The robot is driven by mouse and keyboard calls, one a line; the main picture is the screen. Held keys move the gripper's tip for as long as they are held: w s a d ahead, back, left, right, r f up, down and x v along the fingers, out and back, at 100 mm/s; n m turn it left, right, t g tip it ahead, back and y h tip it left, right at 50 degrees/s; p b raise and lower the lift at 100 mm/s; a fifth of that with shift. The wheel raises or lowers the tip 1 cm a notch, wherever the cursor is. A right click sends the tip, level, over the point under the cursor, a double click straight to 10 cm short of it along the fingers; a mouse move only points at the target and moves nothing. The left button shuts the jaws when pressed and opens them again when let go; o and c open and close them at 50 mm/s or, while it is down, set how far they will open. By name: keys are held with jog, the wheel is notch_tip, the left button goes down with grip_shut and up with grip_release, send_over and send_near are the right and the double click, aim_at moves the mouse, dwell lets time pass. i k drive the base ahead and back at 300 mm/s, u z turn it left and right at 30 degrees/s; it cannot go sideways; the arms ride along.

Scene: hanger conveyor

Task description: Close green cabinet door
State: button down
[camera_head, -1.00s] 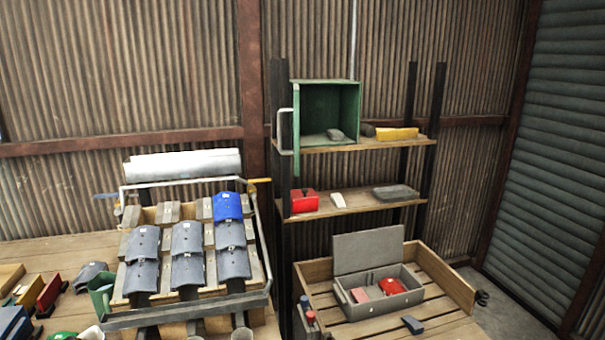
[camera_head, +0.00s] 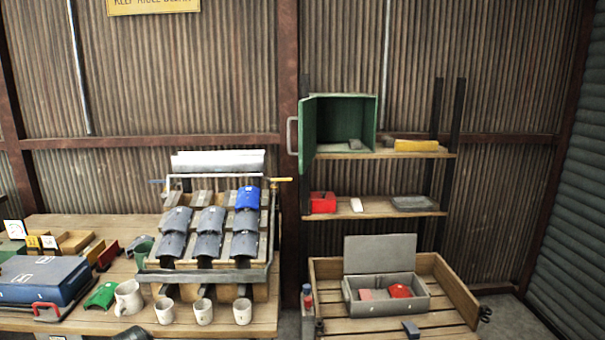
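The green cabinet (camera_head: 345,122) stands on the top shelf at the right of centre. Its green door (camera_head: 307,134) is swung open at the cabinet's left side and points out toward me. A pale handle (camera_head: 292,135) sticks out from the door's outer face. A small grey block (camera_head: 354,144) lies inside on the cabinet floor. My gripper is not in view.
Shelves (camera_head: 375,207) below hold a red box (camera_head: 322,203) and grey items. A wooden crate (camera_head: 462,291) with an open grey box (camera_head: 383,280) stands beneath. A workbench (camera_head: 230,325) with mugs and a tile rack (camera_head: 262,271) fills the left. Bare floor (camera_head: 510,318) shows at the right.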

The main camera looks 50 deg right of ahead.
aim_at(306, 118)
jog(key=u, duration=0.1)
jog(key=i, duration=0.9)
